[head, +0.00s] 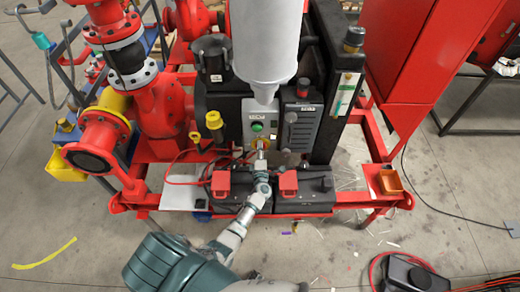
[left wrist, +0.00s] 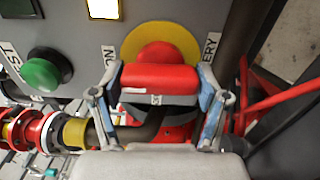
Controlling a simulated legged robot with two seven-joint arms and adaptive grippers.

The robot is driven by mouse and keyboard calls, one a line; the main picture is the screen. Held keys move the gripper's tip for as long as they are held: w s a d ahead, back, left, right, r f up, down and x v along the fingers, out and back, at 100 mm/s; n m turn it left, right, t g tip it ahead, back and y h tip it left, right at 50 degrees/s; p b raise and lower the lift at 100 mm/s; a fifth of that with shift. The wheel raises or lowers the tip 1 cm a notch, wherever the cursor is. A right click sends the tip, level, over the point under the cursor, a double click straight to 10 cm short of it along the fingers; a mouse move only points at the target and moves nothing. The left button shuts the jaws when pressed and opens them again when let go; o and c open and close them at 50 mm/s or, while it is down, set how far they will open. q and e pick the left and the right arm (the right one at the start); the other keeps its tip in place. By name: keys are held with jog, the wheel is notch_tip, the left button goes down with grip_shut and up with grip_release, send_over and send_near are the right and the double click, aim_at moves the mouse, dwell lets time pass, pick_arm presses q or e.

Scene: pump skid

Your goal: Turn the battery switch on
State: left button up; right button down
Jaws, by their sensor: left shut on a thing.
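The battery switch is a red handle (left wrist: 160,78) on a round yellow plate (left wrist: 147,38), set in the grey control panel. Labels reading "ON" and, partly hidden, "BATTERY" stand beside the plate. My left gripper (left wrist: 158,90) has one finger at each end of the red handle and is shut on it. The handle lies crosswise in the left wrist view. In the head view the switch (head: 263,143) is small and partly covered by my left gripper (head: 261,155). My right gripper is not in view.
A green button (left wrist: 42,70) sits left of the switch. Two black batteries with red terminal covers (head: 288,183) lie below the panel. A red valve pipe (head: 158,110) stands left, and a red cabinet (head: 405,60) stands right. The floor in front is mostly clear.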

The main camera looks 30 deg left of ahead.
pick_arm(q)
jog(key=shift+d+f+m, duration=0.2)
jog(key=shift+f+m, duration=0.1)
jog(key=shift+m, duration=0.1)
jog(key=o, duration=1.1)
jog(key=shift+o, duration=0.3)
jog(key=shift+w, duration=0.1)
jog(key=shift+r, duration=0.15)
jog(key=shift+s+d, duration=0.1)
jog(key=shift+s, duration=0.1)
jog(key=v, duration=1.1)
jog(key=shift+s+d, duration=0.15)
jog(key=shift+s, duration=0.1)
